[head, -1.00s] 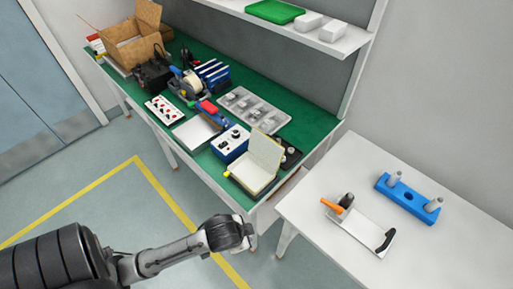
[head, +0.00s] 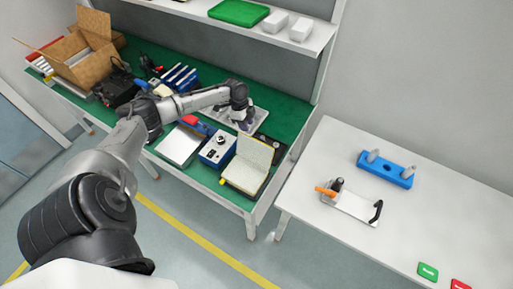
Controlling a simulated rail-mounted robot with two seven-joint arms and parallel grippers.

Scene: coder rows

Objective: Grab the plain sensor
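My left arm reaches in from the left over the green bench, and its gripper (head: 242,122) points down over the grey compartment tray (head: 262,115). The fingers are small and dark at this distance, so I cannot tell whether they are open or hold anything. The arm and gripper hide most of the tray and the small light parts in it, so I cannot single out the plain sensor. Two grey cylindrical pieces stand in a blue block (head: 372,173) on the white table at the right. My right gripper is not in view.
An open notebook (head: 248,165), a blue control box (head: 216,150) and a white pad (head: 181,146) lie along the bench's front edge. A cardboard box (head: 90,55) stands at the far left. The white table (head: 320,165) holds a clamp fixture (head: 352,206). A shelf (head: 225,22) hangs above.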

